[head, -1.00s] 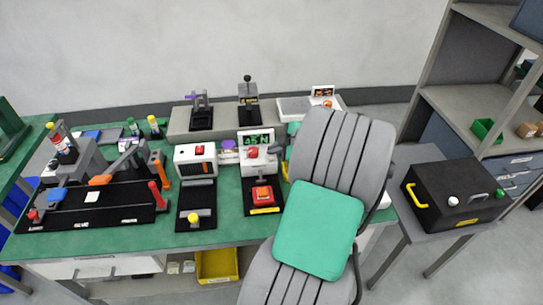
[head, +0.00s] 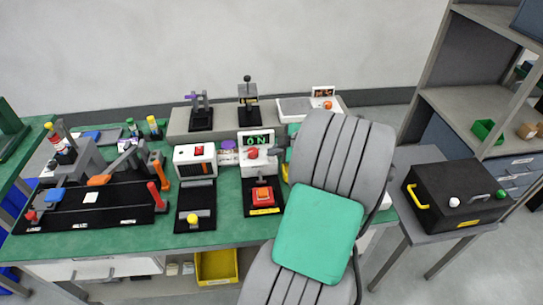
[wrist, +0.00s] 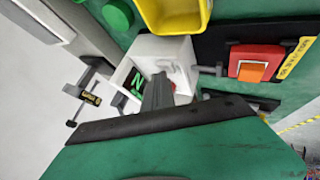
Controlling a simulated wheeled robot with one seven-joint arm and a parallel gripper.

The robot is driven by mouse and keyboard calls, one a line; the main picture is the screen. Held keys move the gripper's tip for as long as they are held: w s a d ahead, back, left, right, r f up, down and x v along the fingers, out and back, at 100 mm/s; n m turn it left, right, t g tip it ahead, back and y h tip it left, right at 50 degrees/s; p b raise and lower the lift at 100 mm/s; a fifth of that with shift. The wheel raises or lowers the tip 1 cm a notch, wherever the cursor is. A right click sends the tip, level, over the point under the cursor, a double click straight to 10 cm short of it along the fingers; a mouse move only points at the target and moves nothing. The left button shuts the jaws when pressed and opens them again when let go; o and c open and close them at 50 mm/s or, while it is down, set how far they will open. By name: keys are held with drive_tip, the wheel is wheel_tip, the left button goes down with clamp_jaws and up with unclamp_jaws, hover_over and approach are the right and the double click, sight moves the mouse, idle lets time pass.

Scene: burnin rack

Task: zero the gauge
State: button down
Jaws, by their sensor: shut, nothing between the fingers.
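The gauge (head: 265,133) is a white box on the bench with a lit green display (head: 256,140) that reads "0 N". A red knob (head: 252,153) is on its front. In the head view my gripper (head: 274,151) is just right of the gauge, partly hidden by my arm. In the wrist view the dark fingers of my gripper (wrist: 157,94) are shut and empty, close in front of the gauge (wrist: 165,50). They cover part of its face, and a green "N" (wrist: 136,84) shows beside them. I cannot tell whether the fingertips touch it.
A red box with an orange button (head: 262,195) stands in front of the gauge. A white box with a red button (head: 196,152) is to its left. A yellow container (wrist: 172,14) is close by in the wrist view. A black case (head: 450,185) sits on the right table.

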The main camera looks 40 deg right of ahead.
sight(274, 159)
drive_tip(key=shift+r, duration=0.9)
drive_tip(key=shift+p, duration=0.3)
drive_tip(key=shift+r+p, duration=1.05)
drive_tip(key=shift+r, duration=1.5)
